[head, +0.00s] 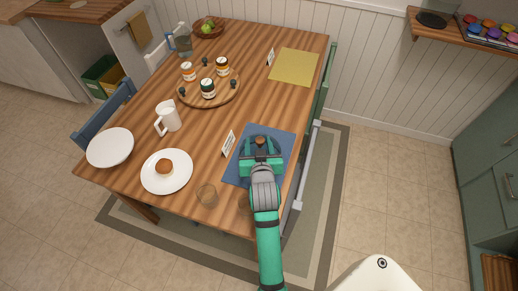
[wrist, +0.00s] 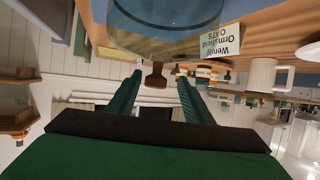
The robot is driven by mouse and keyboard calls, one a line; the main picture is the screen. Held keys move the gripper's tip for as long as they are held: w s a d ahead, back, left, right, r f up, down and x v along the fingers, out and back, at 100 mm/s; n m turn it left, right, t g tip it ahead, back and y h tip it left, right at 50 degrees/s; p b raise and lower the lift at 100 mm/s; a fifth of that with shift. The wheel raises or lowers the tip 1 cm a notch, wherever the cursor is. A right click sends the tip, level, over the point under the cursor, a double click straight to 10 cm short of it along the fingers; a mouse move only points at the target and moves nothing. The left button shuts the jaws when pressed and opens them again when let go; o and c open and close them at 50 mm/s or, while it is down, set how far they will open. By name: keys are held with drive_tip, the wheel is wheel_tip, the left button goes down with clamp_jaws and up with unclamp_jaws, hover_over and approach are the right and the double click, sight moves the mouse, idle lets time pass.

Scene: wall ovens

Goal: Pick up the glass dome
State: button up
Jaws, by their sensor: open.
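The glass dome (wrist: 165,25) is clear, with a brown knob (wrist: 157,76) on its top. In the wrist view it appears upside down, at the upper edge. In the head view the dome (head: 245,148) is on the blue placemat (head: 280,135), partly hidden by my gripper (head: 261,150). My gripper is open. In the wrist view its two green fingers (wrist: 157,88) stand on either side of the knob, with visible gaps. I cannot tell whether the knob is at fingertip depth.
A name card (head: 228,143) stands left of the placemat. A chair (head: 304,170) is close on the right.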

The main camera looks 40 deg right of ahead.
drive_tip(key=shift+d+x, duration=0.15)
drive_tip(key=shift+x, duration=1.2)
drive_tip(key=shift+d+x, duration=0.15)
drive_tip(key=shift+x, duration=1.25)
drive_tip(key=shift+s+r, duration=0.1)
drive_tip(key=shift+s, duration=0.1)
clamp_jaws()
